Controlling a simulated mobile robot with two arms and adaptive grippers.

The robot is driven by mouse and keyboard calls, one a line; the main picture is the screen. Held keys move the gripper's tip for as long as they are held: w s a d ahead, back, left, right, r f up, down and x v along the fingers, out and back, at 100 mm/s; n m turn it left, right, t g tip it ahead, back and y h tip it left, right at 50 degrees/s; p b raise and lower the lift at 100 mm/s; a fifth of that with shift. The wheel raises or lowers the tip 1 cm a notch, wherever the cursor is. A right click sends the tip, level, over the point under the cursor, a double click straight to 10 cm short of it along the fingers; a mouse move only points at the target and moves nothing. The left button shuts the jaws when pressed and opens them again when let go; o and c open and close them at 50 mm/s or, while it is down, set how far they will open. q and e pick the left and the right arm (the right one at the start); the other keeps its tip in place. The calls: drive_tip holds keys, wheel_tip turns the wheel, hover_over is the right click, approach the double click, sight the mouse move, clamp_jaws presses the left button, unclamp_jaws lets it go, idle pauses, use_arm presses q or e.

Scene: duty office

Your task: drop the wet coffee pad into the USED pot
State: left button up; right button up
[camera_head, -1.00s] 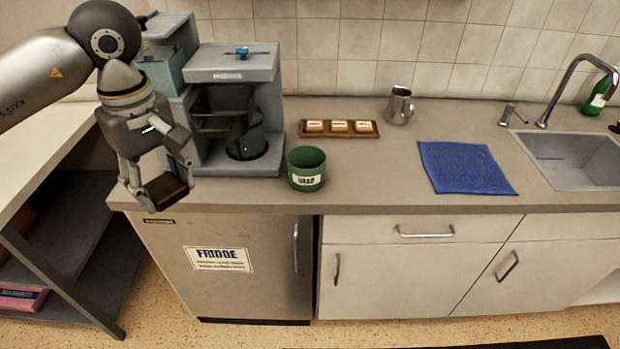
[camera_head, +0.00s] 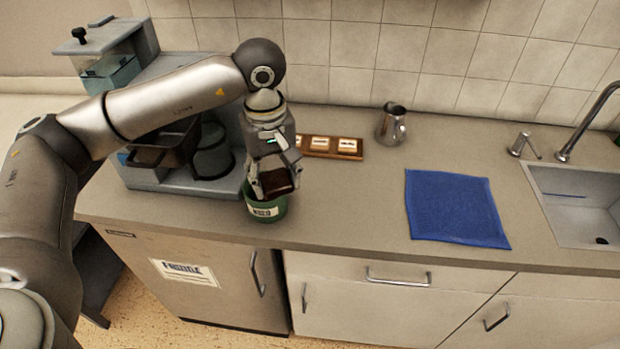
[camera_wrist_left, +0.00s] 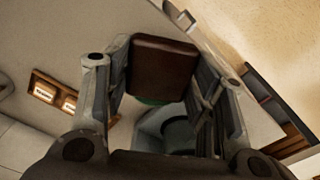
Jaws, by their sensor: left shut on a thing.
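My left gripper (camera_head: 274,186) is shut on the wet coffee pad (camera_head: 277,182), a dark brown squarish piece. It holds the pad over the green USED pot (camera_head: 264,210), which stands on the counter in front of the coffee machine. The gripper and pad hide most of the pot's opening, and the pad looks to be above or at its rim. In the left wrist view the pad (camera_wrist_left: 162,68) sits between the two fingers, with a sliver of green pot (camera_wrist_left: 150,101) behind it. My right gripper is not in view.
The grey coffee machine (camera_head: 160,183) stands left of the pot, partly behind my left arm. A wooden tray (camera_head: 345,154) with small labelled blocks and a metal jug (camera_head: 391,125) are behind. A blue cloth (camera_head: 452,207) lies right, before the sink (camera_head: 585,205). The counter between pot and cloth is clear.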

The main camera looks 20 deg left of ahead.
use_arm(q)
drive_tip(key=w+a+r+n+p, duration=0.25)
drive_tip(key=w+a+n, duration=0.45)
drive_tip(key=n, duration=0.5)
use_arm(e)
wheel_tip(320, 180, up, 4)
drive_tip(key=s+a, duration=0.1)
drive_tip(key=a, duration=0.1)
use_arm(q)
wheel_tip(320, 180, down, 6)
drive_tip(key=s+a+b, duration=0.1)
drive_tip(key=b, duration=0.2)
drive_tip(key=shift+a+f+n, duration=0.2)
drive_tip(key=shift+n, duration=0.1)
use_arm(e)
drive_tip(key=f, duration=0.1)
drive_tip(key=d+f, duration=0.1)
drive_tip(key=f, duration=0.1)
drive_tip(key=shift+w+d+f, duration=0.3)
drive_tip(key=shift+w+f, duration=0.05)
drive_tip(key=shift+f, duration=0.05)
use_arm(q)
drive_tip(key=o, duration=1)
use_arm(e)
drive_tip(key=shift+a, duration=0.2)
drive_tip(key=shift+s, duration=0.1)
use_arm(q)
drive_tip(key=shift+r, duration=0.1)
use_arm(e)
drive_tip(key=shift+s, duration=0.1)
